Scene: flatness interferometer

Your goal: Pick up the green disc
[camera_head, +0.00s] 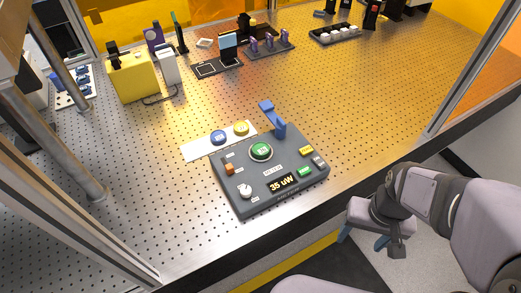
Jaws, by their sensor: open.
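The green disc (261,151) sits in a round seat on top of the dark grey instrument box (225,188), toward its back edge. My gripper (362,240) is at the lower right, off the front edge of the table, with its blue fingers apart and empty. It is well to the right of and nearer than the disc, touching nothing that I can see.
A blue bracket (276,120) rises at the box's back edge, close to the disc. A white strip (198,150) behind the box holds a blue disc (218,137) and a yellow disc (241,128). A metal post (75,150) stands left. The perforated table (370,110) is clear at right.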

